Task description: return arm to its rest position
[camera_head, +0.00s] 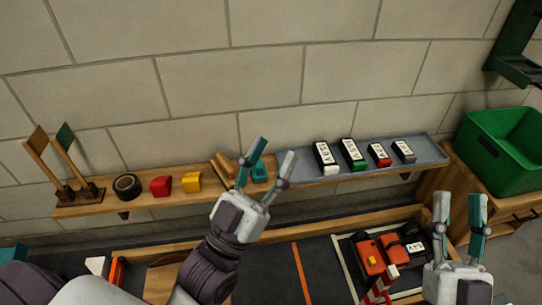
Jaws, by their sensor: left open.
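My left gripper (274,152) is raised in front of the wooden shelf, with its two fingers spread and nothing seen between them. Its arm comes in from the lower left. A small teal piece (261,172) shows on the shelf behind its fingers, partly hidden. My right gripper (459,202) is at the lower right with its fingers pointing up and apart, and the gap is empty. A red-orange racecar (370,258) is on a framed mat to the left of the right gripper.
The wooden shelf (140,203) carries two small flags, black tape (127,186), red (160,186) and yellow (192,182) blocks. A grey tray (430,154) holds several labelled packs. A green bin (500,150) stands right. A red-white striped post (381,287) rises near the racecar.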

